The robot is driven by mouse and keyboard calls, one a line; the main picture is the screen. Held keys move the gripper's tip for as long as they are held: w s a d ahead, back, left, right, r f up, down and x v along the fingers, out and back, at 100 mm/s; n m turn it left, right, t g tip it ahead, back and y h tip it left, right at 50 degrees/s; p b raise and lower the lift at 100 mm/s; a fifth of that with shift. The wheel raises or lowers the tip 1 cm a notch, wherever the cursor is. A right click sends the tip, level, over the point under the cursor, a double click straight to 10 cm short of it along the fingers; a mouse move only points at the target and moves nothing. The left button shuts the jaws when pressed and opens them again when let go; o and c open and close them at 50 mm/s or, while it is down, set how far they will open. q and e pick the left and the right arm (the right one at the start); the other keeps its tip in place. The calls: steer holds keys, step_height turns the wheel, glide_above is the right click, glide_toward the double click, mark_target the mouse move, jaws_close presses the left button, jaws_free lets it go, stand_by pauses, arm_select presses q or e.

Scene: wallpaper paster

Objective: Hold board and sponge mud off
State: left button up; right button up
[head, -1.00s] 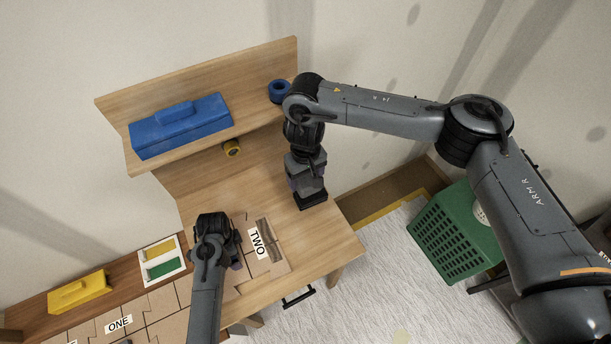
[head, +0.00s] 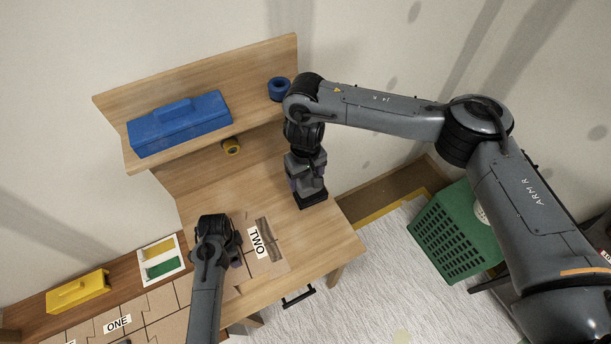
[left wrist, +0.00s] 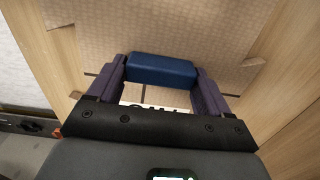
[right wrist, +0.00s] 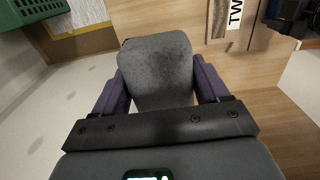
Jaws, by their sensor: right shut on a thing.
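The cardboard board labelled TWO (head: 257,243) lies on the wooden bench in the head view, with a grey-brown mud streak (head: 270,238) beside its label. The label and streak also show at the top of the right wrist view (right wrist: 235,20). My left gripper (head: 232,256) is low over the board's left part. In the left wrist view its purple fingers are shut on a blue block (left wrist: 163,69); whether this is fixed to the board I cannot tell. My right gripper (head: 309,187) is shut on a dark grey sponge (right wrist: 155,70), right of the board and apart from the streak.
A shelf above the bench holds a blue toolbox (head: 180,123) and a blue roll (head: 279,89). A yellow box (head: 78,292) and a white tray (head: 161,259) stand at left. A green basket (head: 456,235) is at right.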

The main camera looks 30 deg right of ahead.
arm_select(q)
steer(key=c, duration=0.5)
steer(key=shift+c, duration=0.2)
stand_by(0.7)
arm_select(e)
steer(key=shift+o, duration=1.4)
arm_select(q)
steer(key=shift+f, duration=0.1)
arm_select(e)
steer(key=c, duration=0.4)
steer(key=shift+c, duration=0.2)
